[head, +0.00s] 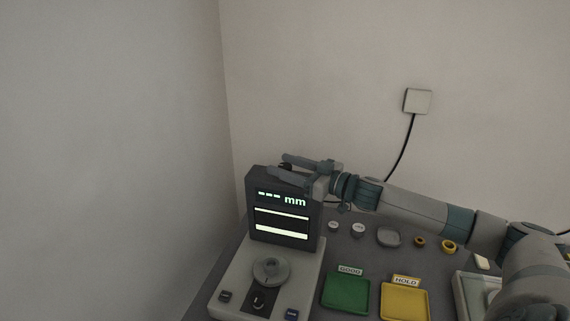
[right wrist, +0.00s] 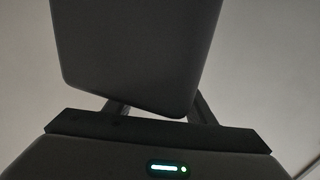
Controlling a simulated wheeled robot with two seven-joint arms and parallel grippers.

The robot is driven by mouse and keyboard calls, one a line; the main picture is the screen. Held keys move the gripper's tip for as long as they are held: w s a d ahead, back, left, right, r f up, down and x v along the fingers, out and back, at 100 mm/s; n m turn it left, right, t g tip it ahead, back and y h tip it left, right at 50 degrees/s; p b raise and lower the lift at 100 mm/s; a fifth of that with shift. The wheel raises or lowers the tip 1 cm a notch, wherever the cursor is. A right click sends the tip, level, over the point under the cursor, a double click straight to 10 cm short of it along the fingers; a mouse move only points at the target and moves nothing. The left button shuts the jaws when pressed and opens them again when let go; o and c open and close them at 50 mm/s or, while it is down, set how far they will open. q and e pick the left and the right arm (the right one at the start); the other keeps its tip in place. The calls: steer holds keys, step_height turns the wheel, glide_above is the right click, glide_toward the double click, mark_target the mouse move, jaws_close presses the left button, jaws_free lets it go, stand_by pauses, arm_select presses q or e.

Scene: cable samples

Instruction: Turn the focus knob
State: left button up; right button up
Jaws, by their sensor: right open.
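A measuring device stands at the left of the table, with a dark upright display head (head: 283,239) reading "--- mm" and a grey base (head: 235,275). On the base are a round grey disc (head: 270,270) and, in front of it, a small dark knob (head: 258,301) with a light mark. I cannot tell for sure which part is the focus knob. My right gripper (head: 278,165) is open at the top of the display head, its fingers pointing left. In the right wrist view a large dark block (right wrist: 135,50) fills the space before the fingers; contact is unclear. My left gripper is out of view.
A green GOOD tray (head: 345,294) and a yellow HOLD tray (head: 404,302) lie right of the device. A wall socket (head: 417,101) with a black cable is behind my right arm.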

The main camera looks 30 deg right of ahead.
stand_by(0.3)
steer(key=c, duration=1.1)
steer(key=shift+o, duration=0.3)
steer(key=shift+w+r+n+y+p, duration=0.1)
steer(key=shift+r+n+y+p, duration=0.05)
steer(key=shift+n+y+p, duration=0.35)
steer(key=shift+n+g+y+p, duration=0.8)
steer(key=shift+g+y+p, duration=0.2)
steer(key=shift+y, duration=0.2)
steer(key=shift+n+g+y, duration=0.4)
steer(key=shift+n+y, duration=0.1)
steer(key=shift+n+g+y, duration=0.6)
steer(key=shift+g+y, duration=0.2)
steer(key=o, duration=1)
